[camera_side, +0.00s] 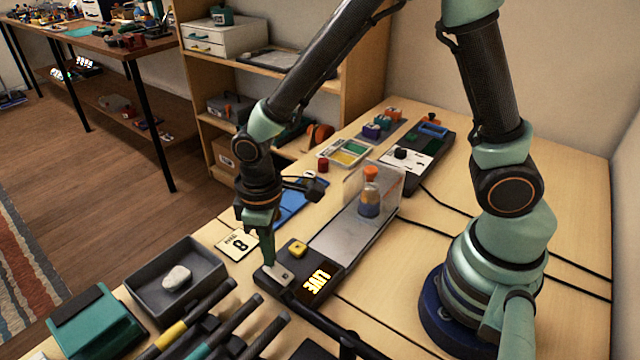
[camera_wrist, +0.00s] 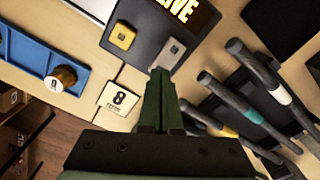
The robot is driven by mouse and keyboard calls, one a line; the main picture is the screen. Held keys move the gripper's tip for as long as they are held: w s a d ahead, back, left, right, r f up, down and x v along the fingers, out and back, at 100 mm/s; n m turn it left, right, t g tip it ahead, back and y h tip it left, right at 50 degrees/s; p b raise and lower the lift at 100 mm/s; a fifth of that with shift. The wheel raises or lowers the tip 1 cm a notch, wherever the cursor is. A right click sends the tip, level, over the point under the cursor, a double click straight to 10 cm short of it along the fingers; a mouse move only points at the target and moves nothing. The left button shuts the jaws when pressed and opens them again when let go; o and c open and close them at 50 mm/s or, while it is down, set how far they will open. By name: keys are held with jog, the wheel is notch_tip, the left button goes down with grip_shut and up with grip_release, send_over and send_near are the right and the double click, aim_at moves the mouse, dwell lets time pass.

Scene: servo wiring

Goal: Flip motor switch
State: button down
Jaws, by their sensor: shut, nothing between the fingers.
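A dark control box (camera_side: 302,262) stands on the bench, with a lit "LIVE" display (camera_side: 317,283). On its near left corner is a pale grey switch (camera_side: 279,275), also seen in the wrist view (camera_wrist: 171,48). A yellow knob (camera_side: 297,249) sits beside it, and it shows in the wrist view (camera_wrist: 123,36). My gripper (camera_side: 268,261) is shut and empty, pointing down. Its tips (camera_wrist: 160,72) are close to the switch, at the box's edge. I cannot tell whether they touch it. Which way the switch is set is unclear.
A conveyor-like grey plate (camera_side: 345,235) with an orange-capped bottle (camera_side: 370,190) extends behind the box. A tray with a white stone (camera_side: 177,277), several dark-handled tools (camera_side: 225,325) and a card marked 8 (camera_side: 238,244) lie nearby. A black cable runs close in front.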

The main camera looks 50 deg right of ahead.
jog(key=shift+f, duration=0.7)
dwell(0.3)
jog(key=shift+r, duration=3.55)
jog(key=s+d+r+m+t, duration=0.3)
jog(key=d+r+m+t, duration=0.2)
jog(key=d+r, duration=0.8)
jog(key=shift+s+d+r+m+t, duration=0.3)
jog(key=shift+s+d+r+m, duration=0.15)
jog(key=shift+d, duration=0.35)
jog(key=shift+f, duration=0.1)
